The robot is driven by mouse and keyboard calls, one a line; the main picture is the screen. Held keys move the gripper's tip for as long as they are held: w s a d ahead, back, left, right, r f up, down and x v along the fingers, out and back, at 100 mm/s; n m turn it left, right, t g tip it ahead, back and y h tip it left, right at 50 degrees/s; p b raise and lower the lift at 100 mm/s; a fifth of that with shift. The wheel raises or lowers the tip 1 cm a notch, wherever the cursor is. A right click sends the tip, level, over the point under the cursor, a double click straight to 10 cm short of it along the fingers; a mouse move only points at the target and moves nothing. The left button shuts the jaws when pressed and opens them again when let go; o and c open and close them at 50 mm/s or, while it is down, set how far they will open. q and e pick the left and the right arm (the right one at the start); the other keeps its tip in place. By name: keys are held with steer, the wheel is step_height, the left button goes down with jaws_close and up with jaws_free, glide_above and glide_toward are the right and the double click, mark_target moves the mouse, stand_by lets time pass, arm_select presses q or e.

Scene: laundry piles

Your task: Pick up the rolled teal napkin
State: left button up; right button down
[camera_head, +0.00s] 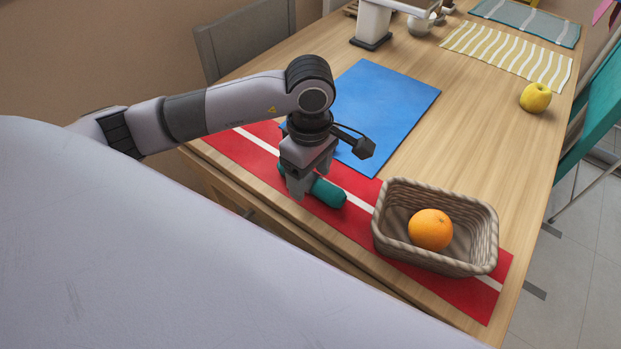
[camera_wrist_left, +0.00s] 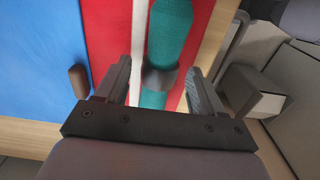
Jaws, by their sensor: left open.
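The rolled teal napkin (camera_head: 329,193) lies on the red runner with white stripes (camera_head: 235,150), near the front edge of the table. In the left wrist view the napkin (camera_wrist_left: 171,35) has a dark band around it. My left gripper (camera_head: 304,186) is over the napkin, pointing down, and hides part of it in the head view. In the left wrist view the open fingers of my left gripper (camera_wrist_left: 158,72) stand on either side of the napkin, with gaps showing. My right gripper is not in view.
A wicker basket (camera_head: 385,228) holding an orange (camera_head: 430,229) stands to the right on the runner. A blue mat (camera_head: 385,95) lies behind. A yellow apple (camera_head: 535,97) sits at the far right. A small brown object (camera_wrist_left: 78,81) shows by the blue mat. The table's right middle is clear.

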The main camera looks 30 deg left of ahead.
arm_select(q)
steer(key=shift+f, duration=0.2)
steer(key=c, duration=1.1)
steer(key=shift+r, duration=0.1)
steer(key=shift+c, duration=0.2)
